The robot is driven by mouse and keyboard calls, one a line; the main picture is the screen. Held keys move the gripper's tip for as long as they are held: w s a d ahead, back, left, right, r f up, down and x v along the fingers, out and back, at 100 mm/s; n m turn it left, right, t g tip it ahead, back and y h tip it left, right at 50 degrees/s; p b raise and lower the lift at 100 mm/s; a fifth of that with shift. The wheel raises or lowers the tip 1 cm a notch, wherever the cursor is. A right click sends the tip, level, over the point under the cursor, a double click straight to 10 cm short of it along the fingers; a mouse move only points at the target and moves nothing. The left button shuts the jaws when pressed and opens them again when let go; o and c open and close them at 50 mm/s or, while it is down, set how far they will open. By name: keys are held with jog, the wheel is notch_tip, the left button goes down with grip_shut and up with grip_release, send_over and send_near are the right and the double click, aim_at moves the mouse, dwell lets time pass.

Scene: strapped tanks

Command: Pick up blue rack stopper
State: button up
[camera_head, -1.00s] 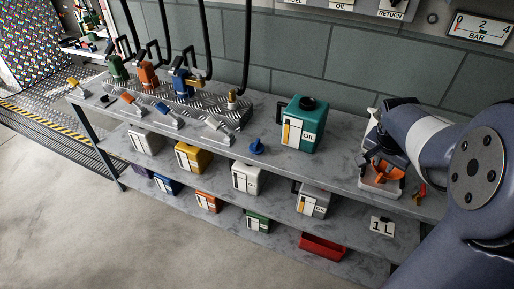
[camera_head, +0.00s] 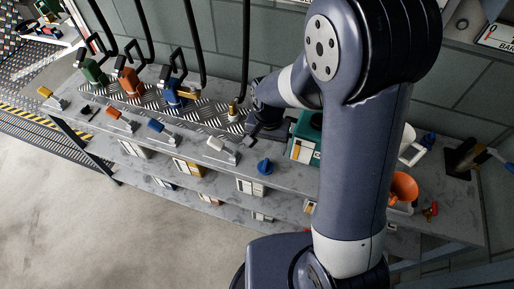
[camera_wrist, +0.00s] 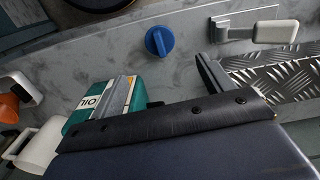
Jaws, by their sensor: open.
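The blue stopper (camera_head: 264,166) stands on the grey top shelf near its front edge. It also shows in the wrist view (camera_wrist: 159,40), top centre, as a round blue cap with a raised bar. My gripper (camera_head: 250,138) is above the back of the shelf, between the stopper and the wall, near the teal oil can. It is open, empty and apart from the stopper. In the wrist view one dark finger points up, right of and below the stopper. My arm hides part of the shelf's right side.
The teal oil can (camera_head: 302,150) stands close right of my gripper. A white-handled valve (camera_head: 222,150) and the tread-plate rack (camera_head: 205,113) with coloured valves lie to the left. Black hoses hang behind.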

aim_at(266, 163)
jog(key=shift+a+f, duration=0.15)
jog(key=shift+f, duration=0.2)
jog(key=shift+s+f+p, duration=0.1)
jog(key=shift+f+p, duration=0.8)
jog(key=shift+f, duration=4.15)
jog(key=c, duration=1.1)
